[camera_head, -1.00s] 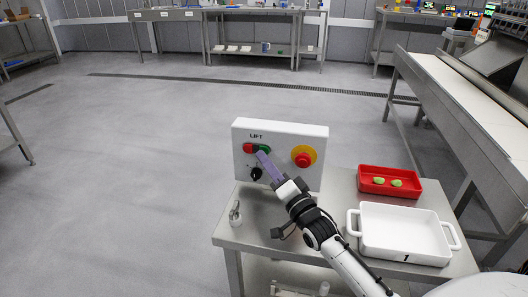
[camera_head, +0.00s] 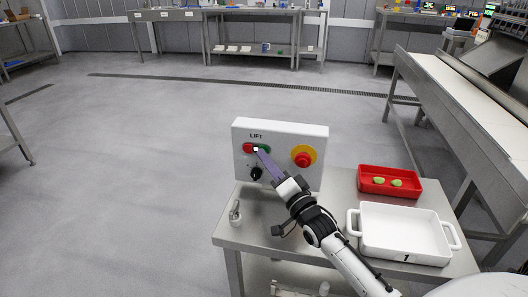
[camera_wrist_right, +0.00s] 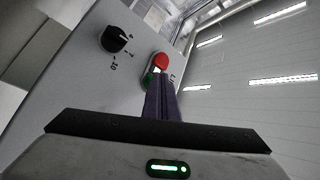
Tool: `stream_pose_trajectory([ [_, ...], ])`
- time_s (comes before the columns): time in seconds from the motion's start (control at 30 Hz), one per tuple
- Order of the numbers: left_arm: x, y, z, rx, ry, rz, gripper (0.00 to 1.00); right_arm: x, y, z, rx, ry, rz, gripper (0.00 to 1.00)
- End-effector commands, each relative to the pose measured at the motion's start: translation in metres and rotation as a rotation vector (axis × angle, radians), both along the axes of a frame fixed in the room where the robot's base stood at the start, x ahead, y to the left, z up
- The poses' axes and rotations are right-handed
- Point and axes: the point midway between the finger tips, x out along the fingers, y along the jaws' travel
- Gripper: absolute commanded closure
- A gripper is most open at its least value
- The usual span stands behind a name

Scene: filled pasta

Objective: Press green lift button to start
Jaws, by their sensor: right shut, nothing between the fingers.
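The green lift button (camera_head: 265,149) is on the front of a white control box (camera_head: 284,130) marked LIFT, beside a red button (camera_head: 248,148). A small white light (camera_head: 256,149) glows between the two buttons. My right gripper (camera_head: 260,153) is shut and empty, with its purple fingertips at the green button and covering part of it. In the right wrist view the fingers (camera_wrist_right: 162,98) reach to the green button (camera_wrist_right: 148,78), mostly hidden, below the red one (camera_wrist_right: 160,60). Contact looks likely, but the exact depth is hard to tell. My left gripper is not in view.
The box stands on a steel table (camera_head: 280,222). It also carries a red emergency knob (camera_head: 302,158) on yellow and a black dial (camera_head: 255,174). A red tray (camera_head: 390,170) with green pasta pieces and a white dish (camera_head: 405,230) stand at right. A small metal tool (camera_head: 235,213) lies at left.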

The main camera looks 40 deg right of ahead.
Motion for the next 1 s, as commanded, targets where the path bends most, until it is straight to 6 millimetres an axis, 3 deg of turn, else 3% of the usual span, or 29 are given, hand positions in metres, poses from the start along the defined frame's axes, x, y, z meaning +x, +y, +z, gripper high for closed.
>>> stream_pose_trajectory([
  [1.0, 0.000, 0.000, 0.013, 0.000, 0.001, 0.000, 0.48, -0.011, 0.012, 0.001, 0.000, -0.001, -0.001, 1.00],
])
